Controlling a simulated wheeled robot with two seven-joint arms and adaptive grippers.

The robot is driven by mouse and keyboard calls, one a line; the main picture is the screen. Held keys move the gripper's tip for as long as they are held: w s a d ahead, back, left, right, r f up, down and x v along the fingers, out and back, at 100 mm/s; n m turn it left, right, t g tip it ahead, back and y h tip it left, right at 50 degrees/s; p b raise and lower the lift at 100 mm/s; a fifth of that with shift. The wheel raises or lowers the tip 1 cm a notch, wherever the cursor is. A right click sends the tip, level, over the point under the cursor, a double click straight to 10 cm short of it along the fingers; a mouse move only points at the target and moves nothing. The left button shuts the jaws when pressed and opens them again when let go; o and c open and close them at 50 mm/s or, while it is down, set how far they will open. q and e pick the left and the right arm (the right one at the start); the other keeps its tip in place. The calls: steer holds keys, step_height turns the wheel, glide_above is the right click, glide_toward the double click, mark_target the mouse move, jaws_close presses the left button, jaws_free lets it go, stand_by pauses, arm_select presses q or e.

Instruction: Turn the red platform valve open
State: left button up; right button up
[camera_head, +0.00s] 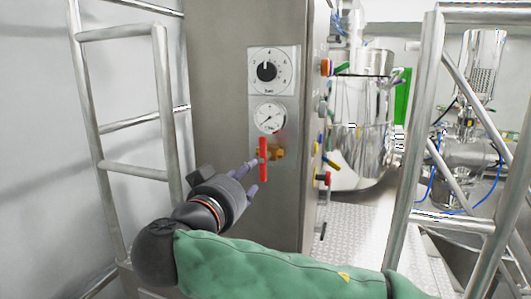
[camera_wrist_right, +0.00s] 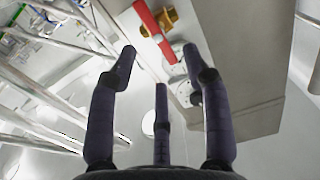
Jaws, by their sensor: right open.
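The red valve handle (camera_head: 263,158) stands upright on a brass valve body (camera_head: 276,154) on the front of the steel cabinet. My right gripper (camera_head: 252,176) is just left of and slightly below the handle, with its fingers pointing toward it. In the right wrist view the red handle (camera_wrist_right: 153,28) and the brass body (camera_wrist_right: 166,18) lie beyond the spread fingertips (camera_wrist_right: 158,65). The gripper is open and nothing is between its fingers. I cannot tell whether a fingertip touches the handle. My left gripper is not in view.
A dial knob (camera_head: 267,72) and a round gauge (camera_head: 270,118) sit above the valve on the cabinet (camera_head: 222,95). A metal ladder rail (camera_head: 165,110) stands at left, another railing (camera_head: 425,120) at right. A steel vessel (camera_head: 362,125) stands behind a tread-plate floor (camera_head: 345,225).

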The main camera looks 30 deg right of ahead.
mark_target(264, 156)
steer(key=shift+m+h, duration=0.3)
steer(key=shift+m, duration=0.1)
steer(key=p+x, duration=0.1)
steer(key=x, duration=0.6)
steer(key=r+p+x, duration=0.1)
steer(key=x, duration=0.2)
steer(key=shift+s+d+p, duration=0.2)
steer(key=shift+d+p, duration=0.15)
steer(key=shift+d, duration=0.3)
jaws_close()
